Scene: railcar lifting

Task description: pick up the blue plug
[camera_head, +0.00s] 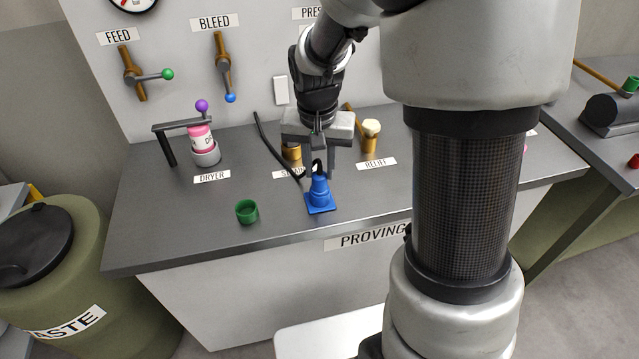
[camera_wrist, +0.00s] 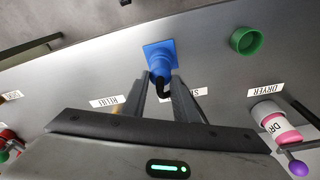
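The blue plug (camera_head: 319,196) stands upright on the grey bench, with a square blue base and a black loop on top. In the wrist view the plug (camera_wrist: 159,57) lies just beyond and between my fingertips. My gripper (camera_head: 320,172) points down right above the plug, its two fingers apart on either side of the black loop. In the wrist view my gripper (camera_wrist: 163,78) shows a gap between the fingers, with the loop in it. I cannot tell whether a finger touches the plug.
A green cup (camera_head: 247,212) stands to the left of the plug. Brass fittings stand behind my gripper, one by the relief label (camera_head: 377,163). The bench front is clear.

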